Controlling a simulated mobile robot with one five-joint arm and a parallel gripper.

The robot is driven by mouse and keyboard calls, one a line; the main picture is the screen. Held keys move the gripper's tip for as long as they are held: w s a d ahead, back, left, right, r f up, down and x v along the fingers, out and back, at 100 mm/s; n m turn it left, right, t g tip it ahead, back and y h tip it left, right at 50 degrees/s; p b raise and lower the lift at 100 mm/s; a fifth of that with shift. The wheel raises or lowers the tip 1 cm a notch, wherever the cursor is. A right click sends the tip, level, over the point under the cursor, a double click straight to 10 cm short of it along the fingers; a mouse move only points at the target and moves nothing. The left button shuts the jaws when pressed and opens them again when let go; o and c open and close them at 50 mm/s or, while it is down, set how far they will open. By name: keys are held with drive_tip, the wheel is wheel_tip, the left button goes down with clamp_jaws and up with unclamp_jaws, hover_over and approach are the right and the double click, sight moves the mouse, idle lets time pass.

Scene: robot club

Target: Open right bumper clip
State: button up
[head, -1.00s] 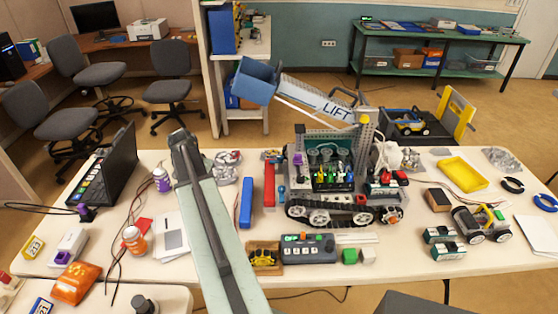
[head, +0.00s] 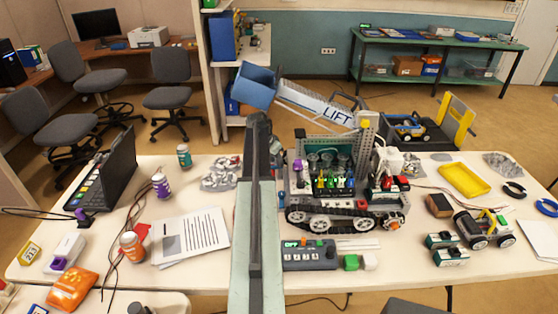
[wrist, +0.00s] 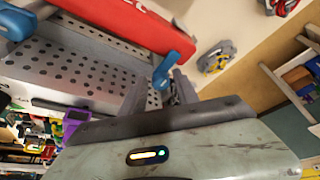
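A red bumper (wrist: 125,22) runs across the top of the wrist view. A blue clip (wrist: 175,48) is at its right end, and another blue clip (wrist: 15,22) is at the upper left. My gripper (wrist: 160,80) has its two grey fingers apart, with the lower end of the right-hand blue clip at the gap between them. I cannot tell whether they touch it. In the head view my arm covers the bumper. The tracked robot (head: 335,215) stands just right of my arm.
A grey perforated plate (wrist: 75,65) lies below the bumper. In the head view, a control box (head: 308,257) sits in front of the tracked robot. Papers (head: 192,238), bottles and a laptop (head: 108,172) are on the left. A yellow tray (head: 464,180) is on the right.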

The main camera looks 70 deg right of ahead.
drive_tip(key=shift+s+d+f+b, duration=0.4)
drive_tip(key=shift+d+f+b, duration=0.25)
drive_tip(key=shift+d, duration=0.2)
drive_tip(key=shift+r, duration=0.1)
clamp_jaws()
drive_tip(key=shift+w+d, duration=0.1)
drive_tip(key=shift+d, duration=0.1)
drive_tip(key=shift+a, duration=0.15)
